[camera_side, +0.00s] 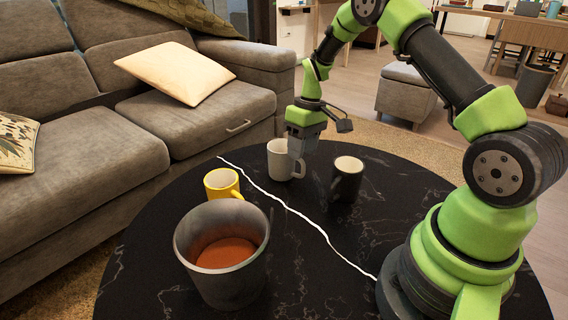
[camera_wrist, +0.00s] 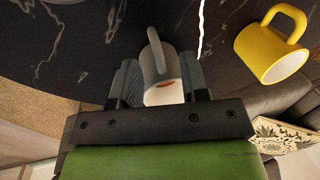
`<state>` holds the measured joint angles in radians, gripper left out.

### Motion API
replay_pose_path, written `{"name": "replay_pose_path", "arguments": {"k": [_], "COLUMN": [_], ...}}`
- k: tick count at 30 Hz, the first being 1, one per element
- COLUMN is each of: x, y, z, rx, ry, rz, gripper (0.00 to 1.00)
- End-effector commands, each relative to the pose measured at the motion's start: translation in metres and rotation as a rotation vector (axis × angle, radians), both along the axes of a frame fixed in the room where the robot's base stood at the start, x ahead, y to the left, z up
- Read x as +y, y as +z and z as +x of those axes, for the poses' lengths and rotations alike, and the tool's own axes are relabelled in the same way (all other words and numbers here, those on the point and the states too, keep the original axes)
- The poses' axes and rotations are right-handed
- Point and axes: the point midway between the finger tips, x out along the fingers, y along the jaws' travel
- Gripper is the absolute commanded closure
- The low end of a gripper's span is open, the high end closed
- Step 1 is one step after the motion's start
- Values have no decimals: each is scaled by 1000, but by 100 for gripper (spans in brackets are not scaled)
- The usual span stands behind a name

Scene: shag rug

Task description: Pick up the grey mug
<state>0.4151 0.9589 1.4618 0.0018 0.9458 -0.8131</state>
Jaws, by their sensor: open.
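The grey mug (camera_side: 281,164), pale and upright with its handle on the right, stands on the round black table. My gripper (camera_side: 297,152) points down at its right rear rim and hides part of it. In the wrist view the same mug (camera_wrist: 161,72) lies between the two fingers of my gripper (camera_wrist: 161,78), handle toward the top of the picture, with something reddish-brown inside. The fingers are open, one on either side of the mug. Whether either touches it I cannot tell.
A dark mug (camera_side: 347,181) stands close to the right. A yellow mug (camera_side: 222,185) stands to the left; it also shows in the wrist view (camera_wrist: 268,52). A large grey pot (camera_side: 222,275) with orange-brown contents stands in front. The table (camera_side: 330,285) has bare room front right.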

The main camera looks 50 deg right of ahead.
Motion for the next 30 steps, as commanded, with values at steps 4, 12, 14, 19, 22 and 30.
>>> {"name": "replay_pose_path", "arguments": {"k": [4, 12, 14, 19, 22, 30], "x": [3, 9, 9, 9, 9, 9], "y": [-18, -50, -52, -52, -51, -51], "z": [-3, -3, -3, -3, -3, -3], "rx": [4, 1, 0, -1, -1, 0], "ry": [0, 1, 0, 0, 0, -1], "rz": [2, -1, -1, -1, -1, -1], "gripper": [59, 59, 59, 59, 79, 100]}}
